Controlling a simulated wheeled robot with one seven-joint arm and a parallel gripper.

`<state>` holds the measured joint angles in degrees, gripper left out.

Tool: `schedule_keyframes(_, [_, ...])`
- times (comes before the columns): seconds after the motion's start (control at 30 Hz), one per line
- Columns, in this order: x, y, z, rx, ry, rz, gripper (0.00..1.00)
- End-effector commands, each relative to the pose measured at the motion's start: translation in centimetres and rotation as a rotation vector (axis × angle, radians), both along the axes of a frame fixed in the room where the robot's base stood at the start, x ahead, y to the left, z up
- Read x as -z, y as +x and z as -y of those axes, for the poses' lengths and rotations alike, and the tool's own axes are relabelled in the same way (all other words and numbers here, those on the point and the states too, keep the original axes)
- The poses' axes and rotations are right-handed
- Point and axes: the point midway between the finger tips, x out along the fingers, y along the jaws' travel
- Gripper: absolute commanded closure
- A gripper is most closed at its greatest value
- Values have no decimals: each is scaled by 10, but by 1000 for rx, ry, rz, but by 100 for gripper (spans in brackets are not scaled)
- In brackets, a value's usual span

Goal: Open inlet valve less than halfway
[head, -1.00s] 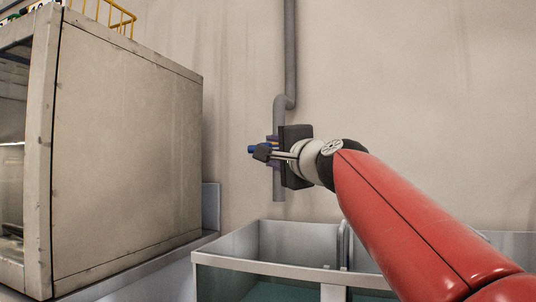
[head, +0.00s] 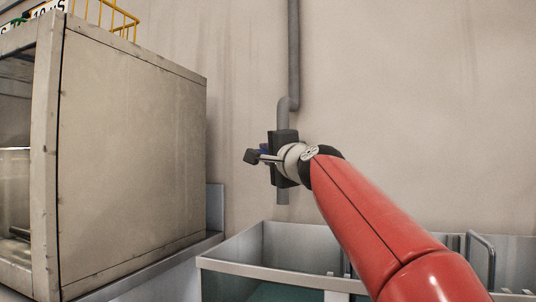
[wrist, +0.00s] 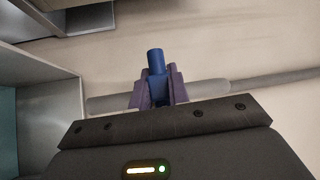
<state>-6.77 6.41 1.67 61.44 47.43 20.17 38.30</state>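The inlet valve's blue handle (wrist: 156,62) stands out across the grey pipe (wrist: 210,89) in the wrist view. My gripper (wrist: 158,82) has its two purple fingers on either side of the handle, close against it, and looks shut on it. In the head view, my gripper (head: 266,148) is in front of the lower end of the vertical pipe (head: 293,50).
A large beige machine cabinet (head: 135,150) stands on the left. An open grey basin (head: 270,268) with a greenish inside lies below my arm. The wall behind is bare.

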Motion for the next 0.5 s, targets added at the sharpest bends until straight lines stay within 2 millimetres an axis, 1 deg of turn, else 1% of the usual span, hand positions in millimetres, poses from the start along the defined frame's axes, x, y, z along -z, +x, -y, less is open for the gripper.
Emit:
schedule_keyframes(0.27, [-2, 0, 0, 0, -15, -7, 100])
schedule_keyframes(0.5, [-6, 0, 0, 0, -111, -49, 100])
